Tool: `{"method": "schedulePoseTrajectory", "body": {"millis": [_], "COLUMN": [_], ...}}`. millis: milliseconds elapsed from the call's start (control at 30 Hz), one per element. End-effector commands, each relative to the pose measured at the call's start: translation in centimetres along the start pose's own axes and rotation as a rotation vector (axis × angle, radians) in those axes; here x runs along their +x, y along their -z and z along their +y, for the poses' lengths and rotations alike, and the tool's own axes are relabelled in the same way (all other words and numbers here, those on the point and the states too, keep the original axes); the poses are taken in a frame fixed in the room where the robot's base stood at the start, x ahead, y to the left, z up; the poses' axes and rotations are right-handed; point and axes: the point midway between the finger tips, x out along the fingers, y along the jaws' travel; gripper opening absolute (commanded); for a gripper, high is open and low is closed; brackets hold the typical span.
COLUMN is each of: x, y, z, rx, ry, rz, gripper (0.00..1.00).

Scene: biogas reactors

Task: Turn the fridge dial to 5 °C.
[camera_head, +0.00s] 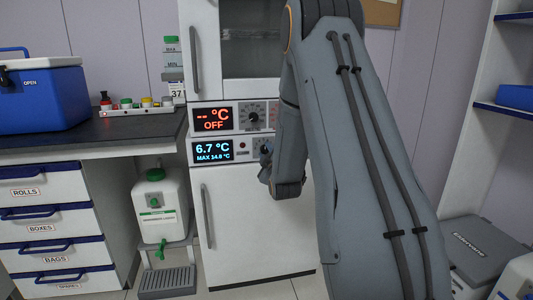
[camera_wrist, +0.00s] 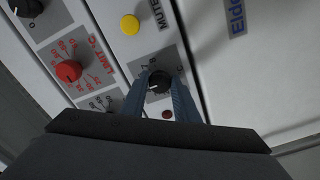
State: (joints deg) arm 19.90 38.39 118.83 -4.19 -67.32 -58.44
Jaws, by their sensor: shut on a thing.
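The white fridge unit (camera_head: 245,220) stands in the middle of the head view. Its lower panel display (camera_head: 212,150) reads 6.7 °C, with MAX 14.8 °C below. The black fridge dial (camera_wrist: 159,83) shows in the wrist view between the two blue-grey fingers of my gripper (camera_wrist: 161,88). The fingers are shut on it, one on each side. Its pointer setting cannot be read clearly. In the head view my gripper (camera_head: 266,167) is at the right part of the lower panel, and my arm hides much of that side.
An upper panel display (camera_head: 213,118) reads -- °C OFF, with a black dial (camera_head: 253,117) beside it. The wrist view shows a red LIMIT °C knob (camera_wrist: 68,71) and a yellow MUTE button (camera_wrist: 130,25) near the fingers. A counter (camera_head: 100,130) stands left.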

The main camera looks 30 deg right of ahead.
Motion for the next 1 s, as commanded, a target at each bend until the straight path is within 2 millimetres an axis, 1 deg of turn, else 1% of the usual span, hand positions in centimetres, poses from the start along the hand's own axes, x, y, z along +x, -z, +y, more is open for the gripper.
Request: {"method": "schedulePoseTrajectory", "body": {"millis": [67,100,167,200,467,567,667,900,1000], "x": [-0.1,-0.1,-0.1,-0.1,-0.1,-0.6,-1.8,-5.8,-6.9], "y": [-0.1,-0.1,-0.1,-0.1,-0.1,-0.1,-0.1,-0.1,0.0], "z": [-0.1,-0.1,-0.1,-0.1,0.0,-0.1,0.0,-0.1,0.0], "rx": [0.000,0.000,0.001,0.001,0.001,0.001,0.001,0.001,0.001], "ry": [0.003,0.003,0.003,0.002,0.001,0.002,0.002,0.003,0.002], "rz": [-0.001,-0.001,-0.001,-0.001,-0.001,-0.002,-0.002,-0.002,-0.001], "gripper": [0.05,0.33,0.43,0.46,0.46,0.46,0.46,0.46,0.46]}}
